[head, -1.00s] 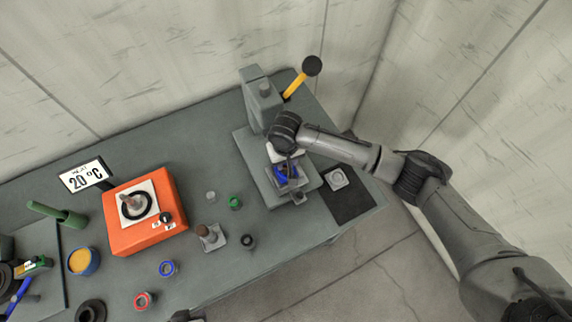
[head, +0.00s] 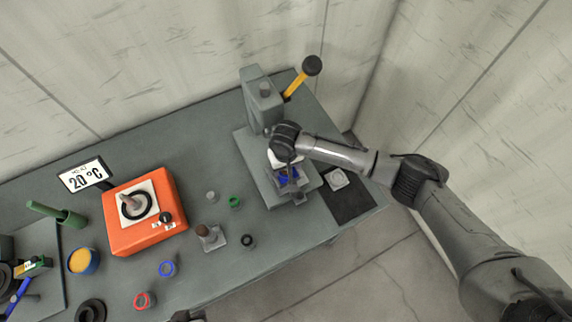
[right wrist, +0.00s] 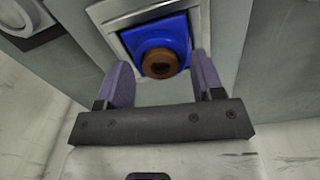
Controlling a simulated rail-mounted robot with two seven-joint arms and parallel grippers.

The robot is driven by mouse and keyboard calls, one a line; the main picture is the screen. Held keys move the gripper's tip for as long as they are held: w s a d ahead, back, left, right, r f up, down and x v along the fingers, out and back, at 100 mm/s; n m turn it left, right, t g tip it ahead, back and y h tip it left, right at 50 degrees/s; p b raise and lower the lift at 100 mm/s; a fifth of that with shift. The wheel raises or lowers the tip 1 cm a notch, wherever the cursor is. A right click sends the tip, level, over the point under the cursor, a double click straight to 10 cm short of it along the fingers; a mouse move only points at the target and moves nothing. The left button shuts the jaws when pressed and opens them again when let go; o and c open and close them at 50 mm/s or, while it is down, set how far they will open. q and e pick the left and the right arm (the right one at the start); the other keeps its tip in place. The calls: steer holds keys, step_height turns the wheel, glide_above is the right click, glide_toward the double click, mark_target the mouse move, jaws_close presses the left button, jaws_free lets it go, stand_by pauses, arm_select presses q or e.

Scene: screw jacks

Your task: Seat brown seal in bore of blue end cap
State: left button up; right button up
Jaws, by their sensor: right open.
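The blue end cap (right wrist: 176,38) sits in a square grey holder (right wrist: 134,37) in the right wrist view. It also shows in the head view (head: 289,175), low on the press and partly covered by my right gripper. The brown seal (right wrist: 160,63), a round piece with a dark centre, is at the middle of the cap; how deep it sits in the bore I cannot tell. My right gripper (right wrist: 164,72) is open, with one purple finger on each side of the brown seal and a visible gap to it. My left gripper is not clearly in view.
The grey press (head: 262,100) with its yellow lever (head: 295,85) stands behind my right gripper. A dark mat (head: 350,203) lies to the right near the table edge. An orange heater (head: 150,232), coloured rings and a brown-topped piece (head: 203,230) on a stand are to the left.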

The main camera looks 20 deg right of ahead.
step_height(320, 180, up, 12)
steer(key=shift+p, duration=0.35)
steer(key=shift+r, duration=0.1)
stand_by(0.4)
